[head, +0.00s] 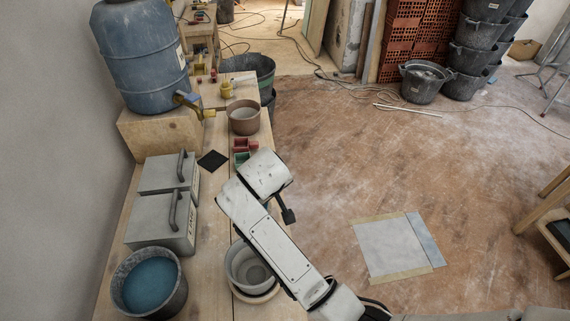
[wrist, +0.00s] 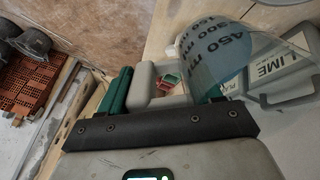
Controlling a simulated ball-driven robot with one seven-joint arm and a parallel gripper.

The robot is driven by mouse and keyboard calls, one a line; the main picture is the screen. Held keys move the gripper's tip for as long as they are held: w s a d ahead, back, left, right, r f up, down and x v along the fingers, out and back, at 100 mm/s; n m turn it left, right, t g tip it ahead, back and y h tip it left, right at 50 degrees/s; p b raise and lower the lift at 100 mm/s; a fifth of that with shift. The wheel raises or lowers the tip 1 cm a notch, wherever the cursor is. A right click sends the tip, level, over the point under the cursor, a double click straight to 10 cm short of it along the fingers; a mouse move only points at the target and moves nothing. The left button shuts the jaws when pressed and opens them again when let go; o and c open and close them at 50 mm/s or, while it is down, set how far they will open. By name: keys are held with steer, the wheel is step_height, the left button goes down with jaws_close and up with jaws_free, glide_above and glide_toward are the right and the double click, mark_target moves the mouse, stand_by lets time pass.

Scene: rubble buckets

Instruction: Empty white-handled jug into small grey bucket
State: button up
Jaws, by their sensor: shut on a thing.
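In the wrist view the jug (wrist: 222,57) is clear and bluish, with dark millilitre marks. Its white handle (wrist: 141,86) lies between the green fingers of my gripper (wrist: 160,95), which is shut on it.
Two grey lime cases (head: 150,232) with handles stand at the left of the bench. A blue barrel (head: 145,60) sits on a wooden block behind them. A brown pot (head: 243,118) and small red and green pieces (head: 243,146) lie farther along. The floor at the right is mostly open.

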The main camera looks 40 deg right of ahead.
steer(key=t+h, duration=0.1)
steer(key=t+h+b, duration=0.1)
steer(key=s+a+t+h, duration=0.1)
steer(key=h, duration=0.1)
steer(key=shift+r+t, duration=0.2)
steer(key=shift+t, duration=0.1)
steer(key=shift+b, duration=0.5)
steer(key=shift+s+a+f+t+h+b, duration=0.2)
steer(key=shift+s+a+t+h+b, duration=0.25)
steer(key=shift+b, duration=1.65)
steer(key=shift+s+a+f+t+h+b, duration=0.2)
steer(key=shift+t+h+b, duration=0.5)
steer(key=shift+b, duration=1.4)
steer(key=shift+s+a+f+t+h+b, duration=0.15)
steer(key=shift+s+a+t+h+b, duration=0.3)
steer(key=shift+b, duration=1.65)
steer(key=shift+s+a+f+t+h+b, duration=0.1)
steer(key=shift+s+a+t+h+b, duration=0.5)
steer(key=shift+b, duration=2.2)
steer(key=shift+s+a+t+h+b, duration=0.15)
steer(key=shift+a+t+h+b, duration=0.45)
steer(key=shift+b, duration=2.2)
steer(key=shift+s+d+h+b, duration=0.1)
steer(key=shift+h+b, duration=0.3)
steer(key=shift+b, duration=0.05)
